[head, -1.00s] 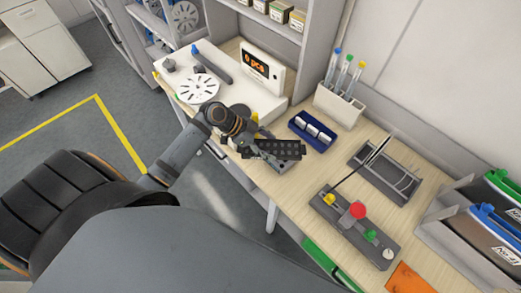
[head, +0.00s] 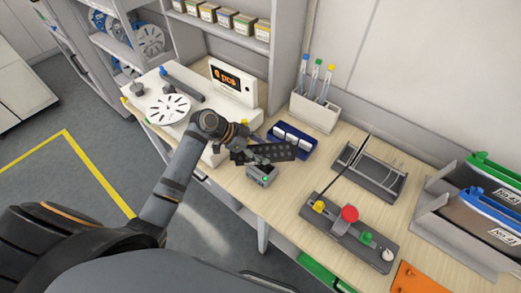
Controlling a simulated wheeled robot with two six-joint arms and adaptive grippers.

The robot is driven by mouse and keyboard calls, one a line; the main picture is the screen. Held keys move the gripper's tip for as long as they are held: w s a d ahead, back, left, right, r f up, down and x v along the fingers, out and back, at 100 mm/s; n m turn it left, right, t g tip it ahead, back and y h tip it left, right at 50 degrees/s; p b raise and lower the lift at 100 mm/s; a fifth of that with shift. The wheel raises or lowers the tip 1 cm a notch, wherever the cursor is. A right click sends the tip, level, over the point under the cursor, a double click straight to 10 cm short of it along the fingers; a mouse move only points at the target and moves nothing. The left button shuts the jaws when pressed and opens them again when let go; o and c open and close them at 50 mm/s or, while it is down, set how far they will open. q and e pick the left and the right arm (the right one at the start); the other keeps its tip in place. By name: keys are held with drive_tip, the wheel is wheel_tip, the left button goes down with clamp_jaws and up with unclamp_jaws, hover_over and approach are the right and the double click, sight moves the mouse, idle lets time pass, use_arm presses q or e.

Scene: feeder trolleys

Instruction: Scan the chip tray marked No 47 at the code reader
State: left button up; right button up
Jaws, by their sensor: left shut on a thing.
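My left gripper (head: 242,155) is shut on one end of a black chip tray (head: 275,152) with rows of small pockets. It holds the tray out to the right, over the bench. A small grey box with a lit green spot, which looks like the code reader (head: 261,174), stands on the bench just below and in front of the tray. The tray covers part of it, and the gap between them is hard to judge. No number is readable on the tray. My right gripper is out of view.
A blue holder (head: 293,138) with pale pieces lies close behind the tray. A white counting machine (head: 235,85) with a disc stands to the left. A pen holder (head: 315,112), a wire stand (head: 370,172) and a button panel (head: 348,232) occupy the right side.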

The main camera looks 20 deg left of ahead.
use_arm(q)
drive_tip(key=s+a+r+p, duration=0.2)
drive_tip(key=s+r+p, duration=0.2)
drive_tip(key=s+p, duration=0.2)
drive_tip(key=shift+s+a+p, duration=0.35)
drive_tip(key=shift+s+p, duration=0.05)
drive_tip(key=shift+s, duration=0.35)
